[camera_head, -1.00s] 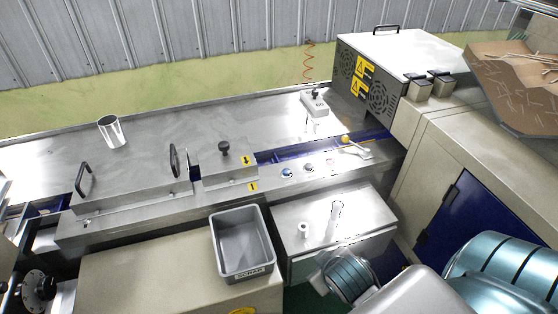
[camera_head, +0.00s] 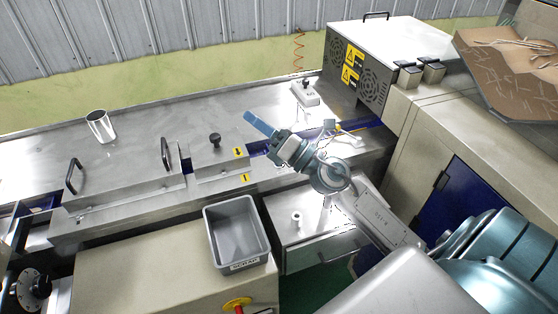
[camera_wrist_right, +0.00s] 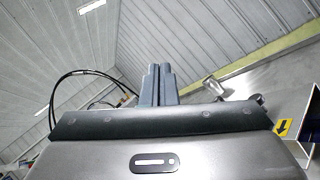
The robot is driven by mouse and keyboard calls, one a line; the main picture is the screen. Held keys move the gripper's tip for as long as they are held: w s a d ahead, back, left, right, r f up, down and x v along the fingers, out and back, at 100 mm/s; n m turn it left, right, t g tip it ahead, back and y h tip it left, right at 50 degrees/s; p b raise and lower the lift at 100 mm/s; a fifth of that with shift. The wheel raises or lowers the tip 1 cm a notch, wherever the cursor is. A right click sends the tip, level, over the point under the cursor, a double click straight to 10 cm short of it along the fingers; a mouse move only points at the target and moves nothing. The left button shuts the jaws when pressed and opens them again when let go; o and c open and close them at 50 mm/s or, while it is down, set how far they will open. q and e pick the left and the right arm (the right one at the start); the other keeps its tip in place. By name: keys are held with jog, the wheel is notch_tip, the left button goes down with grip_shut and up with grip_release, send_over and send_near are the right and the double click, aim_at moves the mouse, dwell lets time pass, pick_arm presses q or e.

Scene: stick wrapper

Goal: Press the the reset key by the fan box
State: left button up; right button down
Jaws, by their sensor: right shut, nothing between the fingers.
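The fan box (camera_head: 358,68), grey with round fan grilles and yellow warning labels, stands at the back right in the head view. A small pale box with a dark knob on top (camera_head: 305,94) sits on the steel deck to its left; I cannot clearly make out a reset key on it. My right gripper (camera_head: 257,122) is shut and empty over the machine's front rail, left of and nearer than the small box, apart from it. Its closed fingers (camera_wrist_right: 159,84) show in the right wrist view. My left gripper is not in view.
A steel cup (camera_head: 100,126) stands on the deck at left. A black knob (camera_head: 215,139) and handled covers line the rail. A grey scrap bin (camera_head: 210,243) stands in front. My right arm hides the rail's small buttons. A yellow-tipped lever (camera_head: 338,127) is close to the arm.

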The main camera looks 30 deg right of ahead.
notch_tip(320, 180, down, 4)
jog(key=w+a+n+g+y, duration=0.2)
jog(key=w+n+g, duration=0.1)
jog(key=n+g, duration=0.8)
jog(key=w+d+f+n+h, duration=0.1)
jog(key=d+f+n+h, duration=0.1)
jog(key=d, duration=0.4)
jog(key=w+d+f+n+g+h, duration=0.1)
jog(key=d+f+n+h, duration=0.2)
jog(key=d+h, duration=0.3)
jog(key=shift+d+n, duration=0.2)
jog(key=shift+n, duration=0.5)
